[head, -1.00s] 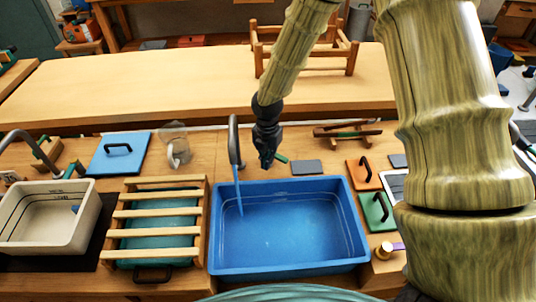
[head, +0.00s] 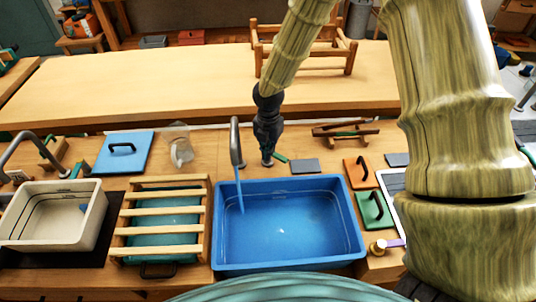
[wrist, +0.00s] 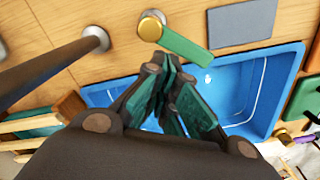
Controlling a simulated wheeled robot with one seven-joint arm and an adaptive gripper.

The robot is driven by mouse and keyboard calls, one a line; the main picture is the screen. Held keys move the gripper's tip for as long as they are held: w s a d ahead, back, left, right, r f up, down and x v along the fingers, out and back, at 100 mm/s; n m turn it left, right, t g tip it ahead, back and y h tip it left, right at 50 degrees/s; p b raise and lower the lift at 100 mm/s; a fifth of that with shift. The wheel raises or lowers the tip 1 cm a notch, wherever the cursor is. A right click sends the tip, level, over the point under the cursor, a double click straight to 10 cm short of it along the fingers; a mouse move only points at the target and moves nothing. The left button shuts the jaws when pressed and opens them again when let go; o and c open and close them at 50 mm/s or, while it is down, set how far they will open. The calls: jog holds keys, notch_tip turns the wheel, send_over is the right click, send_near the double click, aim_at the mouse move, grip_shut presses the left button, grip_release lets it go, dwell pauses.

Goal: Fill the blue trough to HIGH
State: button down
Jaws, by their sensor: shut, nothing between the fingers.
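The blue trough (head: 357,225) sits in the counter at the centre of the head view, with water (head: 285,225) in it. A thin stream (head: 240,197) runs from the grey spout (head: 236,145) at its back left. Its level against any mark is hard to read. A tap lever with a green handle (wrist: 185,45) and brass knob (wrist: 151,27) stands behind the trough. My gripper (head: 267,160) is shut and empty, close beside this lever. In the wrist view its fingertips (wrist: 167,65) are just below the knob; I cannot tell if they touch it.
A slatted wooden rack (head: 160,222) covers a teal basin left of the trough, with a white basin (head: 95,220) farther left. A brass knob with a purple handle (head: 393,243) is at the trough's right. Orange (head: 355,172) and green (head: 370,212) lids lie to the right.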

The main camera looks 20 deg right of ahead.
jog(key=w+d+p, duration=0.3)
jog(key=d, duration=0.4)
jog(key=shift+d, duration=0.15)
jog(key=shift+w+f, duration=0.1)
jog(key=shift+f+b, duration=0.6)
jog(key=shift+f, duration=1.35)
dwell(5.1)
